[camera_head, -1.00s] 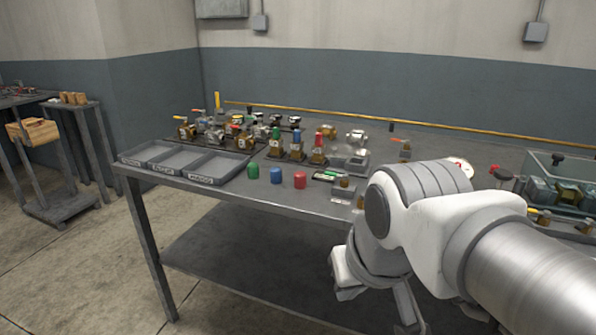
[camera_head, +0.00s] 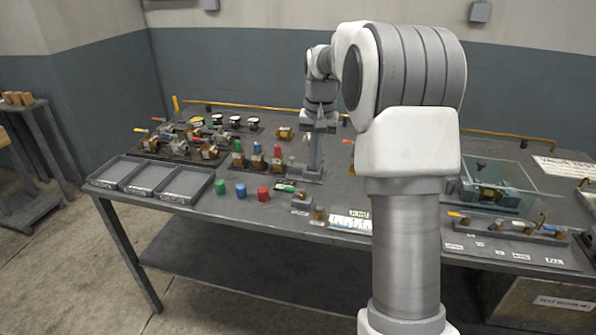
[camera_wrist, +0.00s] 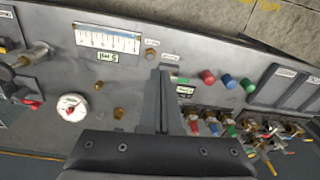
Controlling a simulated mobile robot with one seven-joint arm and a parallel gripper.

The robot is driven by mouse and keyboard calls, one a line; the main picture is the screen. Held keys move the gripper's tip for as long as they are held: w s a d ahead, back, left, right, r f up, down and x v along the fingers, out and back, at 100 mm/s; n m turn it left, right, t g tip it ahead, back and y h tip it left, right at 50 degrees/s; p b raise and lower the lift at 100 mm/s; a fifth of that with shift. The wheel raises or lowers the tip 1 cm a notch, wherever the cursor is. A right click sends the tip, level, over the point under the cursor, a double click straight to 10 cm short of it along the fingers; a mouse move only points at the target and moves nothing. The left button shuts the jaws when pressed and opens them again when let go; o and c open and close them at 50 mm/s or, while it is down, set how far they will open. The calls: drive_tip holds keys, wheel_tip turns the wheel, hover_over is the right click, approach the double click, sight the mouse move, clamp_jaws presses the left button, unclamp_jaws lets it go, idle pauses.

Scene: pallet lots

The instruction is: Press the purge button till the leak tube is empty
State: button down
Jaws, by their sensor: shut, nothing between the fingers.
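A white plate with a graduated scale (camera_wrist: 107,40), which may be the leak tube, lies on the bench in the wrist view; its fill cannot be read. It also shows at the bench front in the head view (camera_head: 350,224). A green-edged label (camera_wrist: 107,57) is beside it. Small brass knobs (camera_wrist: 119,113) stand nearby; I cannot tell which part is the purge button. My gripper (camera_wrist: 162,75) is shut and empty, pointing down over the bench beside a small brass fitting (camera_wrist: 151,54). In the head view my gripper (camera_head: 315,170) is behind the coloured caps.
A round dial gauge (camera_wrist: 72,107) is left of my gripper. Green, blue and red caps (camera_head: 241,190), valves (camera_head: 257,160) and grey trays (camera_head: 150,178) stand to the left. A clear tank (camera_head: 497,185) stands right. A brass rail (camera_head: 235,105) runs along the back.

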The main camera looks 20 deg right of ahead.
sight(320, 207)
drive_tip(key=w+d+f+m+g+p, duration=0.1)
drive_tip(key=w+d+f+p, duration=0.1)
drive_tip(key=w+d+p, duration=0.1)
drive_tip(key=shift+w+d+f, duration=0.25)
drive_tip(key=shift+w+d, duration=0.15)
drive_tip(key=shift+d, duration=0.45)
drive_tip(key=f, duration=1.3)
drive_tip(key=shift+s+a+f, duration=0.1)
drive_tip(key=shift+a+f, duration=0.3)
drive_tip(key=shift+f, duration=0.1)
